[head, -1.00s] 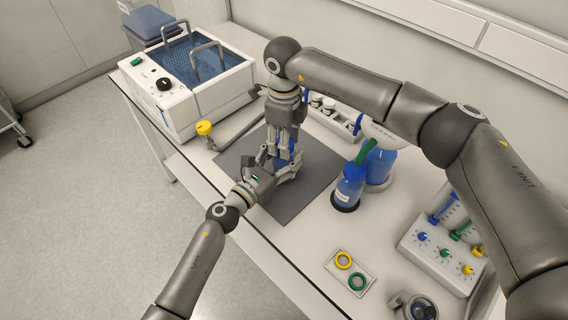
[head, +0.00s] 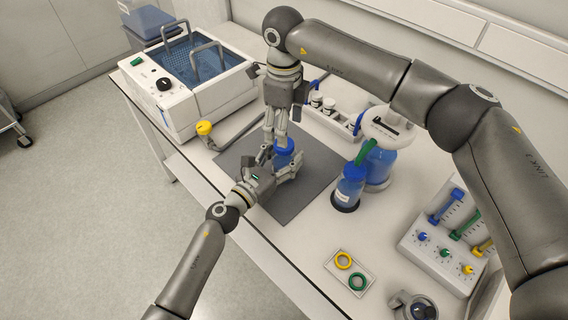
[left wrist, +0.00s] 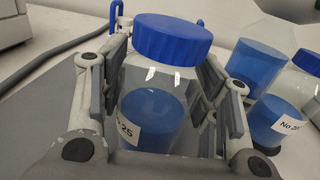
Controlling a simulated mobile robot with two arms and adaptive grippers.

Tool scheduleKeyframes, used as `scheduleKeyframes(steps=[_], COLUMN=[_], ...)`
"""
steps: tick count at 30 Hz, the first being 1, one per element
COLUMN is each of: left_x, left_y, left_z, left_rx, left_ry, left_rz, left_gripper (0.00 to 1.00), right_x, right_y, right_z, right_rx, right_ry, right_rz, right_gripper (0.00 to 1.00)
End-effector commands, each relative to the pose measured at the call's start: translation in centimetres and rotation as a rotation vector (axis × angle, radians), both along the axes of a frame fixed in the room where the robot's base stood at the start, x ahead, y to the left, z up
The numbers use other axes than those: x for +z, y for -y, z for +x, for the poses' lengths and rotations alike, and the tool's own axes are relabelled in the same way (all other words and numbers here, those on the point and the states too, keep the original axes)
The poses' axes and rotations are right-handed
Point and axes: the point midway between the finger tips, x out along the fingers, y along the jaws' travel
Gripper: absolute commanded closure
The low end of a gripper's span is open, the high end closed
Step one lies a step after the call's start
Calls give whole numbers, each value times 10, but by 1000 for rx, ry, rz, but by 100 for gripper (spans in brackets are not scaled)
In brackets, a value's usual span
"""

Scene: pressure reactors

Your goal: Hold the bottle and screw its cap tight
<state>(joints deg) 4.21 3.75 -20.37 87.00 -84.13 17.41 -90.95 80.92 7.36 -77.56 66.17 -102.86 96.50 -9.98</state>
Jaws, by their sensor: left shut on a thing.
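The bottle (left wrist: 150,115) is clear with blue liquid and a white label, and stands upright on the dark grey mat (head: 313,185). Its blue cap (left wrist: 172,40) sits level on top; the cap also shows in the head view (head: 285,146). My left gripper (head: 276,167) is shut around the bottle body, with a finger on each side in the left wrist view. My right gripper (head: 275,138) points down just behind the cap in the head view. It does not show in the left wrist view, and nothing holds the cap there. Its finger gap is unclear.
A water bath (head: 190,80) stands at the back left. A small plate with rings (head: 338,276) lies in front. A rack of vials (head: 333,118) stands behind.

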Motion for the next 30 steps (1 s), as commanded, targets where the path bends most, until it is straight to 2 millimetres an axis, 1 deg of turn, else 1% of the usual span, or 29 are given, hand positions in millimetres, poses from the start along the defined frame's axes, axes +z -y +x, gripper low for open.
scheduleKeyframes(steps=[1,3,6,9,14,22,23,28,30], left_x=[0,0,0,0,0,0,0,0,0], left_y=[0,0,0,0,0,0,0,0,0], left_z=[0,0,0,0,0,0,0,0,0], left_rx=[0,0,0,0,0,0,0,0,0], left_ry=[0,0,0,0,0,0,0,0,0], left_rz=[0,0,0,0,0,0,0,0,0], left_gripper=[100,100,100,100,100,100,39,18,18], right_x=[13,27,44,57,66,67,67,67,66], right_y=[0,0,0,0,0,0,0,0,0], right_z=[1,1,1,1,0,0,0,0,0], right_rx=[0,0,0,-1,0,0,0,0,0], right_ry=[5,4,2,2,-1,-1,-1,0,0], right_rz=[0,-1,-1,0,-1,-1,-1,-1,-1], right_gripper=[33,33,33,33,33,33,33,33,33])
